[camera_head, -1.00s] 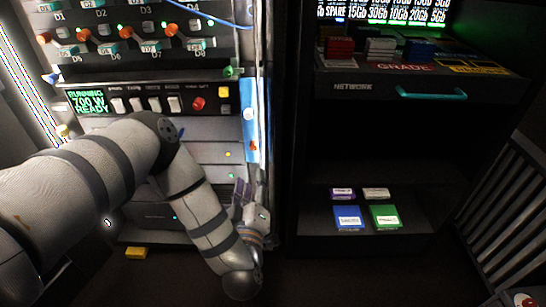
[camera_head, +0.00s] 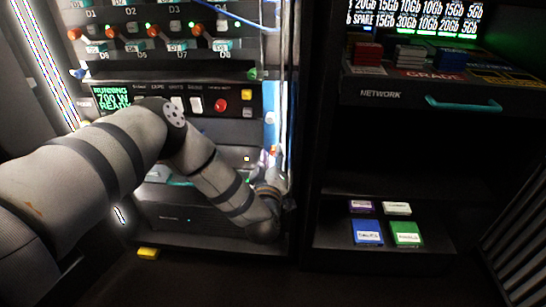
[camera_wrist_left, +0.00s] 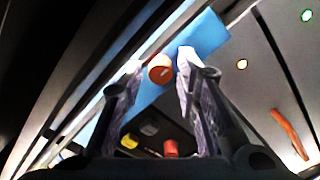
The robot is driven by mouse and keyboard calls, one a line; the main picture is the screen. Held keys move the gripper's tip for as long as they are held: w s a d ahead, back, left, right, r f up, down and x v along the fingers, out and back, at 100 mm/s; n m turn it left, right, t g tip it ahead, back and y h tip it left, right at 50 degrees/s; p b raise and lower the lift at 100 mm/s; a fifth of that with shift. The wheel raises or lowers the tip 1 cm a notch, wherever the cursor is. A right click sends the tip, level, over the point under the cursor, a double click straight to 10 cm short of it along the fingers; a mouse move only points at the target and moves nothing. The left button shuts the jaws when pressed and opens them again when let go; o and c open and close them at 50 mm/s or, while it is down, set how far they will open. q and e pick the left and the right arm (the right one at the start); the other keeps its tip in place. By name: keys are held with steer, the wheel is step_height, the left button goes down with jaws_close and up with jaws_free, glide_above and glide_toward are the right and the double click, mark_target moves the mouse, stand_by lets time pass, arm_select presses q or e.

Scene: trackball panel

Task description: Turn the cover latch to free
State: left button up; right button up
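The cover latch seems to be the small orange-red knob (camera_wrist_left: 160,69) on a blue strip (camera_wrist_left: 203,36) in the left wrist view. In the head view the blue strip (camera_head: 270,103) runs down the right edge of the cabinet front, with an orange spot (camera_head: 273,150) near its lower end. My left gripper (camera_wrist_left: 157,78) is open, with one finger on each side of the knob and visible gaps. In the head view my left gripper (camera_head: 275,172) is at the strip's lower end, its fingers hard to make out. My right gripper is not in view.
A control panel with a red button (camera_head: 221,105) and yellow button (camera_head: 246,94) lies above my left arm. A dark shelf unit (camera_head: 335,240) with colored boxes stands to the right. A yellow block (camera_head: 148,253) lies at the cabinet's foot.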

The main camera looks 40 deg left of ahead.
arm_select(q)
jaws_close()
steer(key=shift+r+m, duration=0.1)
steer(key=shift+m, duration=0.3)
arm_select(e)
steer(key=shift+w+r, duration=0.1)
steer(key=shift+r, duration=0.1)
arm_select(q)
steer(key=m+p, duration=0.2)
steer(key=shift+d+r+m, duration=0.1)
steer(key=shift+m, duration=0.3)
steer(key=m+p, duration=0.1)
steer(key=m, duration=0.3)
steer(key=shift+m+p, duration=0.3)
steer(key=shift+p, duration=0.1)
steer(key=m, duration=0.4)
steer(key=shift+p, duration=0.4)
steer(key=m, duration=0.5)
steer(key=shift+f+m, duration=0.2)
steer(key=shift+m, duration=0.2)
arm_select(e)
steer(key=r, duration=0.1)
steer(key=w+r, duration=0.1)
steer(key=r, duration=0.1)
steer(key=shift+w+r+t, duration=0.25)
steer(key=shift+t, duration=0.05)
